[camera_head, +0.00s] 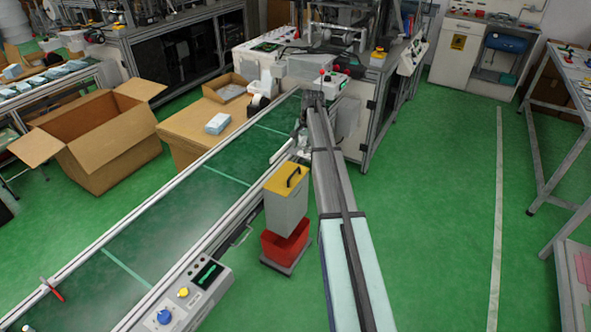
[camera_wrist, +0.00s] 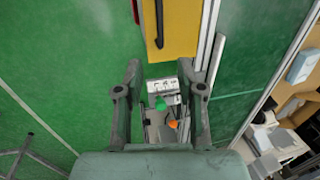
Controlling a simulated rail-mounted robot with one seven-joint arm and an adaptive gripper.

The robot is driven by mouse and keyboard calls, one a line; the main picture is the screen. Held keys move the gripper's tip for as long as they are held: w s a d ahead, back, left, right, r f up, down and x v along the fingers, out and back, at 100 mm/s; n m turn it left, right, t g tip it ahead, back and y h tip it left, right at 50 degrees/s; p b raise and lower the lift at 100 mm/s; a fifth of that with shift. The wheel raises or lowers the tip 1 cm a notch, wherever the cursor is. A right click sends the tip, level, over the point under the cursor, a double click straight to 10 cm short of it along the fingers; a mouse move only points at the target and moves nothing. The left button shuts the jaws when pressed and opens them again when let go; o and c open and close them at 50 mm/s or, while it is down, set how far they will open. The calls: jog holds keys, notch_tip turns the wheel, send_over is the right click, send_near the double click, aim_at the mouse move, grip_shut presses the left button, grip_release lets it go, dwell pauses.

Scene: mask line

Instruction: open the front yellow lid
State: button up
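The yellow lid (camera_head: 283,181) with a dark handle (camera_head: 294,177) sits closed on a grey bin (camera_head: 285,211) beside the conveyor. In the wrist view the yellow lid (camera_wrist: 182,28) is at the top, with part of its dark handle (camera_wrist: 159,22) along its left side. My gripper (camera_wrist: 159,76) is open and empty, its two fingers apart below the lid's near edge in that picture. They do not appear to touch the lid or handle. In the head view my arm crosses right of the bin, and the fingers are too small to make out.
A red bin (camera_head: 285,246) stands below the grey bin. The conveyor (camera_head: 180,205) runs along its left, with a control box (camera_head: 187,296) at the near end. A machine (camera_head: 375,90) stands behind. Green floor right of my arm is clear.

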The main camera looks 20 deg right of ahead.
aim_at(295, 172)
jog(key=f+p, duration=0.1)
jog(key=f, duration=0.3)
jog(key=w+a+f, duration=0.1)
jog(key=f, duration=0.4)
jog(key=w+f+p, duration=0.1)
jog(key=f, duration=0.4)
jog(key=shift+w+a+p, duration=0.15)
jog(key=shift+a+p, duration=0.15)
grip_shut()
